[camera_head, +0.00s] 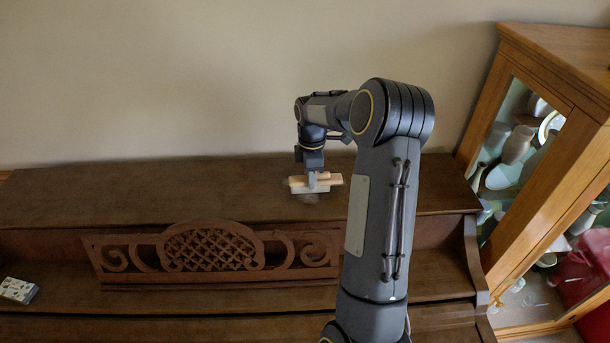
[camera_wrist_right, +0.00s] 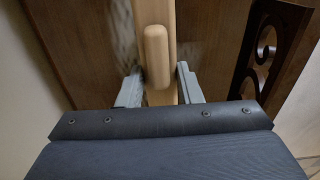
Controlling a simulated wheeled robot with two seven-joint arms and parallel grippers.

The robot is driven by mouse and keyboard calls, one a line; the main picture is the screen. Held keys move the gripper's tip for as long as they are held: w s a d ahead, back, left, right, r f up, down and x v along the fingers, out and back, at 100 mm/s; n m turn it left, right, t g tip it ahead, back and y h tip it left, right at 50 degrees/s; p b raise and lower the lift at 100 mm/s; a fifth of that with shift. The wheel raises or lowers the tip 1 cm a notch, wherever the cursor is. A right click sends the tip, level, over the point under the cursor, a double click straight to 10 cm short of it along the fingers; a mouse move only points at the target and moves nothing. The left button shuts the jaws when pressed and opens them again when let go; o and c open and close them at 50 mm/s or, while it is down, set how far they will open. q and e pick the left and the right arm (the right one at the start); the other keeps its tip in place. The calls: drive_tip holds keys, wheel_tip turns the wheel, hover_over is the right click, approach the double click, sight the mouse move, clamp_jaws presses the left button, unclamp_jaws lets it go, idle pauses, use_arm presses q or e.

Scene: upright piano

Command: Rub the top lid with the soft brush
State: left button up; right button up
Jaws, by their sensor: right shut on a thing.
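The soft brush (camera_head: 318,184) has a pale wooden body and handle, with greyish bristles under it. My right gripper (camera_head: 312,182) is shut on the brush above the brown top lid (camera_head: 130,192) of the piano. The bristles appear to be at the lid surface, but I cannot tell how firmly they touch. In the right wrist view the brush's wooden handle (camera_wrist_right: 156,55) stands between the two grey fingers (camera_wrist_right: 158,88), with blurred bristles beside it. My left gripper is not in view.
The carved music stand (camera_head: 215,248) rises in front of the lid. A small patterned box (camera_head: 18,290) lies on the ledge at the left. A glass-fronted wooden cabinet (camera_head: 545,150) stands at the right end. The wall is behind. The lid's left half is clear.

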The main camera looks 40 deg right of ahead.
sight(338, 177)
drive_tip(key=shift+s+d, duration=1.2)
drive_tip(key=shift+d, duration=0.25)
drive_tip(key=shift+s+d, duration=1.2)
drive_tip(key=shift+d, duration=0.2)
drive_tip(key=shift+s+d+f, duration=0.15)
drive_tip(key=shift+s+d, duration=1.25)
drive_tip(key=shift+d, duration=0.15)
drive_tip(key=shift+s+d+r+p, duration=0.1)
drive_tip(key=shift+s+d+p, duration=0.15)
drive_tip(key=shift+s+d, duration=0.95)
drive_tip(key=shift+s+d+r+p, duration=0.1)
drive_tip(key=shift+s+d+p, duration=0.15)
drive_tip(key=shift+s+d, duration=0.9)
drive_tip(key=shift+w+d+f, duration=0.15)
drive_tip(key=shift+w+d, duration=0.55)
drive_tip(key=shift+w, duration=0.2)
drive_tip(key=shift+w+a, duration=1.25)
drive_tip(key=shift+a, duration=0.25)
drive_tip(key=shift+w+a, duration=0.7)
drive_tip(key=shift+a, duration=0.2)
drive_tip(key=shift+w+a, duration=0.7)
drive_tip(key=shift+a, duration=0.15)
drive_tip(key=shift+w+a, duration=2.05)
drive_tip(key=shift+a, duration=0.3)
drive_tip(key=shift+w+a, duration=1.2)
drive_tip(key=shift+a, duration=0.3)
drive_tip(key=shift+w+a, duration=1.2)
drive_tip(key=shift+a, duration=0.25)
